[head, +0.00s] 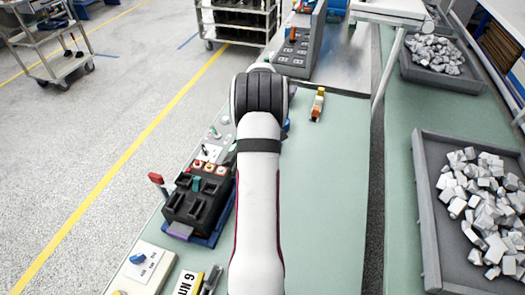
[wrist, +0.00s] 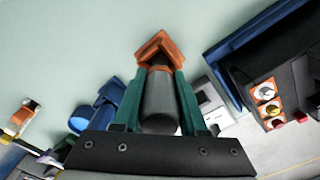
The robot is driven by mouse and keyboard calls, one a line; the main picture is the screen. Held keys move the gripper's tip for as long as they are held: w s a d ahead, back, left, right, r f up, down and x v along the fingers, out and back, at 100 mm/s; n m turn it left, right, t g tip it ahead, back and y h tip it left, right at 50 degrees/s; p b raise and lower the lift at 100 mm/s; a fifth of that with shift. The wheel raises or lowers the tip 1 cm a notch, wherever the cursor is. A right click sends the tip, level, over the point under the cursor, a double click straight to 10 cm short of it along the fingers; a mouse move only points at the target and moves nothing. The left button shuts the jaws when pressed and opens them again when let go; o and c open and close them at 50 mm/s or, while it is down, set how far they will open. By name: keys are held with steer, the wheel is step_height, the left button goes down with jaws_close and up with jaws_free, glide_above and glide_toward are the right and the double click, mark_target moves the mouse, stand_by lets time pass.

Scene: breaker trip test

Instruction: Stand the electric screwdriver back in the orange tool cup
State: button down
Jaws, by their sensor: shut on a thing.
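Pale green bench top shows beyond the tips. In the head view my own arm hides the gripper and the screwdriver.
A black device with coloured buttons (head: 198,196) stands left of my arm. A small orange and yellow object (head: 317,104) is on the bench ahead, right of the arm. A blue object (wrist: 93,112) lies near the gripper. The bench at right (head: 325,200) is clear.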

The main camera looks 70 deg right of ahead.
steer(key=shift+f, duration=1.15)
steer(key=shift+c, duration=1.9)
jaws_free()
step_height(320, 180, up, 16)
steer(key=shift+f, duration=0.15)
